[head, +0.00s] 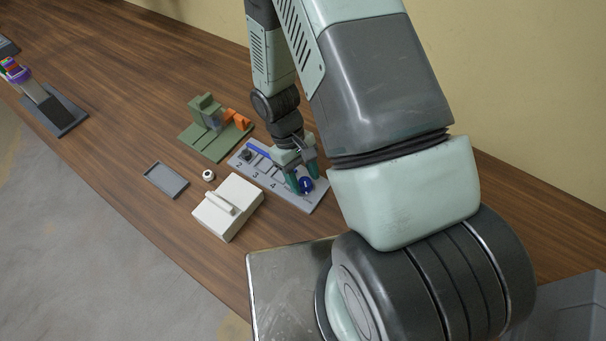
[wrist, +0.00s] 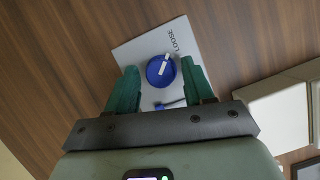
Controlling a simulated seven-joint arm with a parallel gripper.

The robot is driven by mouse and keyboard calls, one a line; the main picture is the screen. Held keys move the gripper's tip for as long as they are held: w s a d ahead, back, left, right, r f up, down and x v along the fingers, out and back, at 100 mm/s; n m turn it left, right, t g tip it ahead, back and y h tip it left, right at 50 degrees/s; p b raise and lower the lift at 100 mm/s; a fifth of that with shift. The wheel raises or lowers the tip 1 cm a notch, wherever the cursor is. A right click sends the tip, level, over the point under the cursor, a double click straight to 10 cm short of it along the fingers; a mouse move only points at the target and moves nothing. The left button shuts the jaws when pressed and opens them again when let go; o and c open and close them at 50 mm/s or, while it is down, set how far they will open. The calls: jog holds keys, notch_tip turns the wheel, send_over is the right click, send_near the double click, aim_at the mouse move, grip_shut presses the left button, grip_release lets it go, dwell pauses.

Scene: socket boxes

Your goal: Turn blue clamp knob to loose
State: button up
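The blue clamp knob (wrist: 161,72) is round, with a white pointer mark directed up and slightly right, toward the printed word LOOSE (wrist: 174,40). It sits near the end of a pale grey board (wrist: 135,52), and also shows in the head view (head: 306,186). My gripper (wrist: 159,69) is open, with one green finger on each side of the knob. Whether the fingers touch it I cannot tell. In the head view my gripper (head: 299,184) is low over the numbered board (head: 308,204), partly covering it.
A white box (head: 228,208) stands beside the board, near a small white ring (head: 208,175) and a grey tray (head: 166,180). A green fixture with orange parts (head: 214,138) lies behind. A dark stand (head: 58,115) is far left. Wooden table between is clear.

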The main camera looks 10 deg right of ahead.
jog(key=shift+o, duration=0.2)
jog(key=shift+r, duration=0.1)
jog(key=v, duration=1)
jog(key=shift+r, duration=0.3)
jog(key=shift+a, duration=0.1)
